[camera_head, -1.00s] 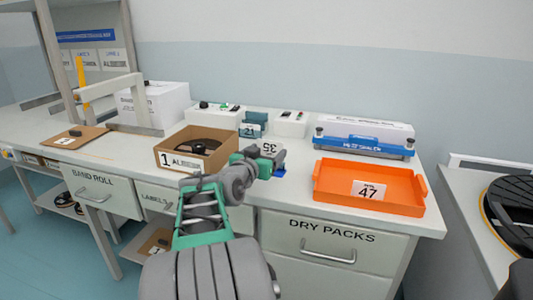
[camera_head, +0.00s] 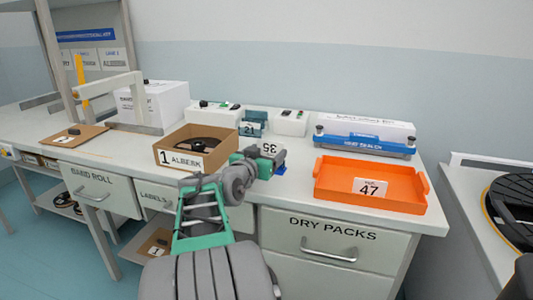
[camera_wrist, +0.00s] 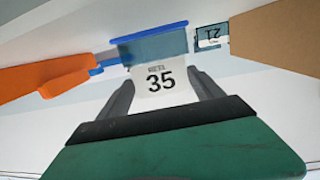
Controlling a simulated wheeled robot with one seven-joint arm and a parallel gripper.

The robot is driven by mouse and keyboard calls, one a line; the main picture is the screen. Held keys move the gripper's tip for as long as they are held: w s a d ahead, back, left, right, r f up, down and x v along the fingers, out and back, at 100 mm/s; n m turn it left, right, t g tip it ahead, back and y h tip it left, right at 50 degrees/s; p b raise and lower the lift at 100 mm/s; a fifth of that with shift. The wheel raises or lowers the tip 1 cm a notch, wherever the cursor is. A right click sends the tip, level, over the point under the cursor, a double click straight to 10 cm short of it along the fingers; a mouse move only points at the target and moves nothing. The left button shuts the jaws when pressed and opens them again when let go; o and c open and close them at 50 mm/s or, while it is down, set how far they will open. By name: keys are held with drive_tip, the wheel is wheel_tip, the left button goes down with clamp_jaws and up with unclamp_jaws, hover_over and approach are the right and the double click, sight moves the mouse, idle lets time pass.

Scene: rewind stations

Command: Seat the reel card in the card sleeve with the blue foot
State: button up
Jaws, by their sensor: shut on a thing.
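The white reel card (camera_wrist: 160,88), marked 35, is held between the two dark fingers of my gripper (camera_wrist: 166,95) in the wrist view. In the head view the card (camera_head: 269,149) shows at the tip of my arm, its number upside down, and my gripper (camera_head: 254,160) is partly hidden. The grey-blue card sleeve with the blue foot (camera_wrist: 153,42) is right beyond the card's far edge in the wrist view. Card and sleeve overlap there; I cannot tell whether the edge is inside. In the head view the sleeve is mostly hidden.
Another sleeve, with card 21 (camera_head: 250,128), stands close behind. A cardboard box (camera_head: 190,155) with a dark reel is on the left, an orange tray (camera_head: 330,192) marked 47 on the right. A blue and white sealer (camera_head: 365,140) stands behind the tray.

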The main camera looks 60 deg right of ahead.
drive_tip(key=shift+f+b, duration=0.95)
drive_tip(key=shift+f, duration=0.05)
drive_tip(key=o, duration=1.5)
drive_tip(key=shift+f, duration=0.2)
drive_tip(key=shift+a, duration=0.1)
drive_tip(key=a, duration=0.2)
drive_tip(key=a+r, duration=0.1)
drive_tip(key=a, duration=0.2)
drive_tip(key=a+p, duration=0.1)
drive_tip(key=a, duration=0.1)
drive_tip(key=shift+s+a+r, duration=0.25)
drive_tip(key=shift+s+a, duration=0.05)
drive_tip(key=shift+a, duration=0.05)
